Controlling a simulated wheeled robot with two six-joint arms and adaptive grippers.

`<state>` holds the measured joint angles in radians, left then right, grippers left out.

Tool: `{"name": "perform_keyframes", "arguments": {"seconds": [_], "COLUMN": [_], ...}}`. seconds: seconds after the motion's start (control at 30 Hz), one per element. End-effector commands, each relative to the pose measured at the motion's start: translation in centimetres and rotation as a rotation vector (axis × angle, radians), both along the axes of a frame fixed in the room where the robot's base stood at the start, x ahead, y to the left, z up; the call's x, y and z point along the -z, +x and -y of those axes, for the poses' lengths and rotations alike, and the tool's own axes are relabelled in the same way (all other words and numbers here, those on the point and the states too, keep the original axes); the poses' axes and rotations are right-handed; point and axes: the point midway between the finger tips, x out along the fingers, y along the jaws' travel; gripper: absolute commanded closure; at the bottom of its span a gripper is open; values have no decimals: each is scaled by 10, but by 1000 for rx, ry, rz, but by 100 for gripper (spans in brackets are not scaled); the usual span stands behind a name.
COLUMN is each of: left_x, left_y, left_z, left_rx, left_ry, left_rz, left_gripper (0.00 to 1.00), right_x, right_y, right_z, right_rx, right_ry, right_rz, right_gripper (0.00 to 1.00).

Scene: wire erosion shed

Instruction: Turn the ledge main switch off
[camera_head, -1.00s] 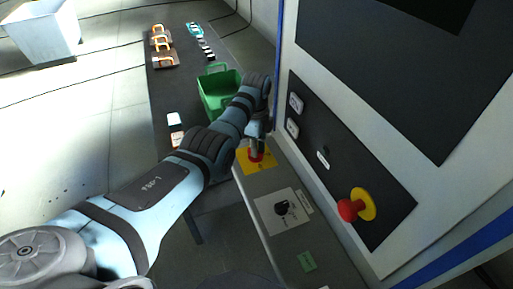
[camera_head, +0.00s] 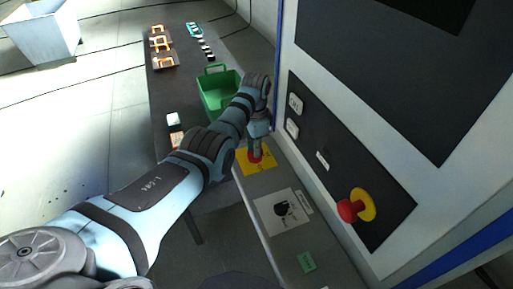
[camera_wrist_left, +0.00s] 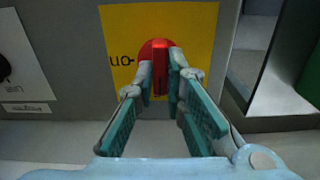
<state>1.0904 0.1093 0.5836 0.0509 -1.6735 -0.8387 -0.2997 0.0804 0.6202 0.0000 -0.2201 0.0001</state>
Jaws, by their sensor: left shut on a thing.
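The main switch is a red rotary handle (camera_wrist_left: 160,66) on a yellow plate (camera_wrist_left: 200,30), shown in the left wrist view. The letters "uo-", seen flipped, stand beside it. In the head view the yellow plate (camera_head: 244,164) lies on the grey ledge (camera_head: 262,184), and the red handle (camera_head: 256,158) shows below my gripper. My left gripper (camera_wrist_left: 162,80) is shut on the red handle, with one finger on each side of it. It also shows in the head view (camera_head: 256,147). My right gripper is in neither view.
A black knob (camera_head: 282,209) on a white plate and a green label (camera_head: 307,262) are nearer on the ledge. A red emergency button (camera_head: 349,210) is on the upright panel. A green crate (camera_head: 216,98) stands on the dark table (camera_head: 180,85) beyond my arm.

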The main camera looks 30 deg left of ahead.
Motion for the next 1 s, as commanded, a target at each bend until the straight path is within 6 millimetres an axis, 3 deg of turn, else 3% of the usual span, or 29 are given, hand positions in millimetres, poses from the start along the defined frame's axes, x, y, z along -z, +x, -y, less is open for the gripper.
{"name": "perform_keyframes", "arguments": {"seconds": [0.57,0.6,0.7,1.0], "left_x": [4,4,3,0], "left_y": [-4,-4,-3,-1], "left_z": [-1,-1,0,1], "left_rx": [-37,-37,-36,-33], "left_ry": [1,0,0,0], "left_rz": [-13,-13,-11,-5], "left_gripper": [100,84,69,69], "right_x": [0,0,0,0], "right_y": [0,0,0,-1], "right_z": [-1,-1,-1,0], "right_rx": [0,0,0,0], "right_ry": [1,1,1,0], "right_rz": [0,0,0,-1], "right_gripper": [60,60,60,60]}}
